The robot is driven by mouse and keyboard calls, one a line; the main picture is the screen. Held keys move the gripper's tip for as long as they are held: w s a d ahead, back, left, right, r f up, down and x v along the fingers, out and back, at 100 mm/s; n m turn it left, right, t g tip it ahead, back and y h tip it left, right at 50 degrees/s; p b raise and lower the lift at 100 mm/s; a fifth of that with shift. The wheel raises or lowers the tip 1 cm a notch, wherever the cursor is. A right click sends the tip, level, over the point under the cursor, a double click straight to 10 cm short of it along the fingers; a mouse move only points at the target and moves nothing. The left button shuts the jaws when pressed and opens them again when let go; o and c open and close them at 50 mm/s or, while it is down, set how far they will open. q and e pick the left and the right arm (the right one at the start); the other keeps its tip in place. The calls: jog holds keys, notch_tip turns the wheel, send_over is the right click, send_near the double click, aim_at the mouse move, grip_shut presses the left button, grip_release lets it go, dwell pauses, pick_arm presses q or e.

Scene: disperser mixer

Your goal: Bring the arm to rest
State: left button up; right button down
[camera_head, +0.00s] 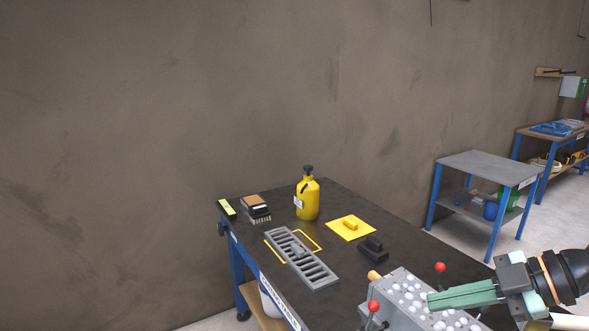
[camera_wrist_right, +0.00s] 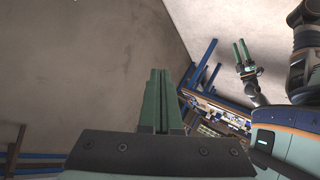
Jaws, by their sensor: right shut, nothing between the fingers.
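My right gripper (camera_head: 432,300) comes in from the right edge of the head view. Its green fingers are closed together with nothing between them, and in that view they overlap the grey machine block at the front of the bench. In the right wrist view its fingers (camera_wrist_right: 160,73) point up the picture side by side, against bare wall. My left gripper (camera_wrist_right: 240,46) shows at the upper right of the wrist view, with two thin green fingers apart and nothing seen between them. It is not in the head view.
The dark workbench (camera_head: 345,208) holds a yellow bottle (camera_head: 307,200), a grey slotted rack (camera_head: 301,259), a yellow pad (camera_head: 347,234), and a grey block (camera_head: 410,297) with white knobs and red-tipped levers. A grey side table (camera_head: 487,167) stands behind. The wall side is bare.

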jog(key=w+d+f+m+t+h, duration=0.1)
jog(key=w+d+f+m+t, duration=0.25)
jog(key=m+t, duration=0.45)
jog(key=s+d+f+m+t+h, duration=0.1)
jog(key=s+d+f+m+h, duration=0.1)
jog(key=d+f+m+h, duration=0.25)
jog(key=s+d+f+m+h, duration=0.1)
jog(key=f+m+h, duration=0.2)
jog(key=f+h, duration=0.3)
jog(key=s+a+f+m+g, duration=0.25)
jog(key=s+f+g, duration=0.25)
jog(key=s+f, duration=0.4)
jog(key=s+a+f+n+g+y, duration=0.1)
jog(key=s+a+f+g, duration=0.2)
jog(key=s+a, duration=0.2)
jog(key=s+a+f+g+y, duration=0.1)
jog(key=s+a+f+g, duration=0.2)
jog(key=s+a, duration=0.25)
jog(key=w+a+f+t+y, duration=0.1)
jog(key=w+a+f+t, duration=0.1)
jog(key=f, duration=0.3)
jog(key=w+a+f+t+y, duration=0.1)
jog(key=w+a+f+t, duration=0.1)
jog(key=f, duration=0.4)
jog(key=shift+f+t, duration=0.3)
jog(key=shift+t, duration=0.5)
jog(key=shift+w, duration=0.15)
